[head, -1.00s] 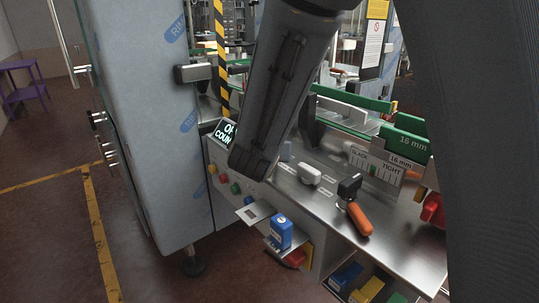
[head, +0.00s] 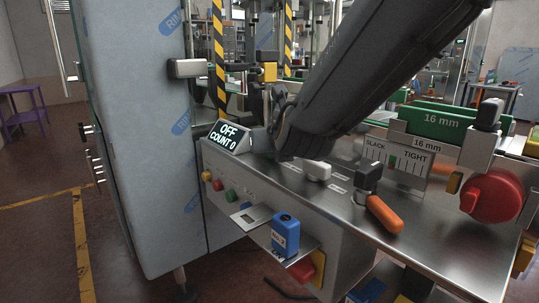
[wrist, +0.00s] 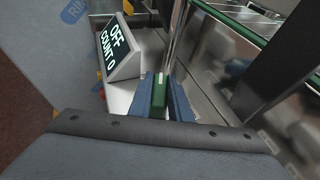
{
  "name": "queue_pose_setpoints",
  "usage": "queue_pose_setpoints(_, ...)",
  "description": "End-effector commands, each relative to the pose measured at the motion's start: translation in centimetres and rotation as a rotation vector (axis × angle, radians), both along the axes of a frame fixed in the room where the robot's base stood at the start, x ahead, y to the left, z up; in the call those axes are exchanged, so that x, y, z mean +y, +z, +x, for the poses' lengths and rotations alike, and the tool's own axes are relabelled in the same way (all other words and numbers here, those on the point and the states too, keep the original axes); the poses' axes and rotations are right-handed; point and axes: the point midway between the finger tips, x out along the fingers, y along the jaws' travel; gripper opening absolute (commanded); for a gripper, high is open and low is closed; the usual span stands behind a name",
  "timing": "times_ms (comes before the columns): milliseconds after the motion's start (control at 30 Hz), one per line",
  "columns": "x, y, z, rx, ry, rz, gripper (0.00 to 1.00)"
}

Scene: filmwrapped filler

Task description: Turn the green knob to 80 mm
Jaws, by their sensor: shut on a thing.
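In the wrist view, a small green block-shaped knob (wrist: 159,103) sits between the blue fingers of my gripper (wrist: 161,88). The fingers are closed on its sides. A bright metal post rises just beyond it. In the head view, the end of my arm is beside the display, and my dark forearm crosses from upper right; the knob and fingertips cannot be made out there. Two labels reading "16 mm" show, one on the green guide (head: 440,121) and one on a pale plate (head: 427,143). I see no 80 mm mark.
The display (head: 229,137) reads "OFF COUNT 0" and stands close left of my gripper. A blue box (head: 285,234) sits on a front shelf.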

Motion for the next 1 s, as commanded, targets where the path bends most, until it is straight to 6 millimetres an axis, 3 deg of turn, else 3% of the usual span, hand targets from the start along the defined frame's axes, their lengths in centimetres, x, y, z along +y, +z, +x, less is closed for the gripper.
queue_pose_setpoints(733,0.07,0.37,0.14,-0.007,0.036,0.003,0.00)
queue_pose_setpoints(767,0.07,0.38,0.15,-0.007,0.036,0.003,0.21)
queue_pose_setpoints(833,0.08,0.35,0.14,-0.007,0.036,0.002,0.32)
queue_pose_setpoints(1000,0.06,0.21,0.09,-0.004,0.036,0.002,0.36)
